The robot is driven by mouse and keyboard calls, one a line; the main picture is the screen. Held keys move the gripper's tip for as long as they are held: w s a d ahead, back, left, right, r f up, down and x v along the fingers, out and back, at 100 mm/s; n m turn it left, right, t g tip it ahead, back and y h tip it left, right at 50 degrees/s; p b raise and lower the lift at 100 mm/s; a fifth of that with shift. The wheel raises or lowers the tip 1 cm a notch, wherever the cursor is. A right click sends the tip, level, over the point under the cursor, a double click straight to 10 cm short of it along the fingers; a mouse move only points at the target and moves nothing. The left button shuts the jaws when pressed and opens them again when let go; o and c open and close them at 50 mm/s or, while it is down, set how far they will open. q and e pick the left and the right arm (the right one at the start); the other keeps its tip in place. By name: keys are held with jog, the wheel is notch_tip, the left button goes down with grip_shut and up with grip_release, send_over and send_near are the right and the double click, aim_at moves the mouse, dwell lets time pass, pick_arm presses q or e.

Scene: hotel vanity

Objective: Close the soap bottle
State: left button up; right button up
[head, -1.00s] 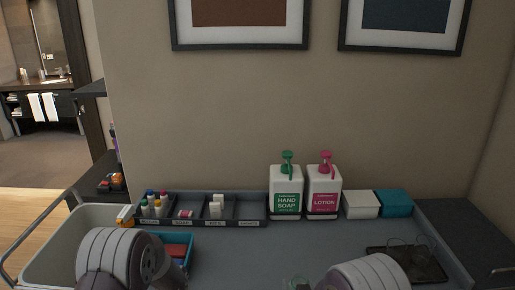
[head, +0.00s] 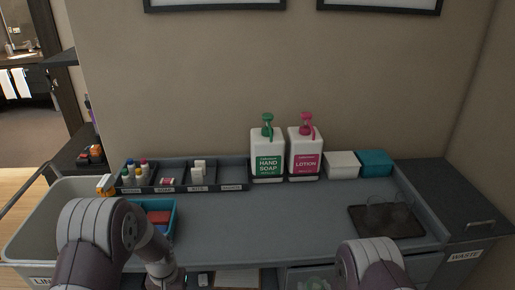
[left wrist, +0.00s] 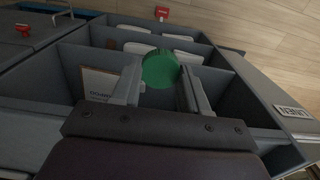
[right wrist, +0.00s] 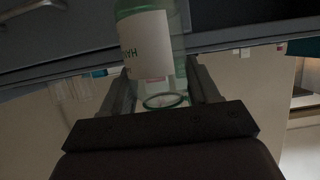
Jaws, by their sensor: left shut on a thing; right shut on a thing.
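A green round cap (left wrist: 160,69) is between the fingers of my left gripper (left wrist: 159,86) in the left wrist view; that gripper is shut on it, above a compartmented grey bin. A clear soap bottle (right wrist: 146,45) with a white label and green print is between the fingers of my right gripper (right wrist: 162,78) in the right wrist view, and that gripper is shut on it. A green ring (right wrist: 165,100) shows on the bottle on the camera side. The cap is apart from the bottle. In the head view both hands are low, and their fingers are mostly out of frame or hidden.
A hand soap pump bottle (head: 267,155) and a lotion pump bottle (head: 305,155) stand at the back of the cart top (head: 300,212). A divided tray (head: 233,177), a blue bin (head: 176,216) and a dark tray (head: 385,221) lie around. The top's middle is clear.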

jog(key=s+a+n+g+y, duration=0.1)
jog(key=a+n+g+y, duration=0.2)
jog(key=a+n+y, duration=0.5)
jog(key=a, duration=0.6)
jog(key=shift+s+a+y, duration=0.4)
pick_arm(q)
jog(key=s+d+r+m, duration=0.1)
jog(key=d+r+m, duration=0.4)
jog(key=d, duration=0.6)
jog(key=d+r+m, duration=0.5)
jog(key=d+r, duration=0.3)
jog(key=d, duration=0.4)
jog(key=shift+s+m, duration=0.35)
jog(key=shift+m, duration=0.05)
jog(key=shift+f, duration=2.1)
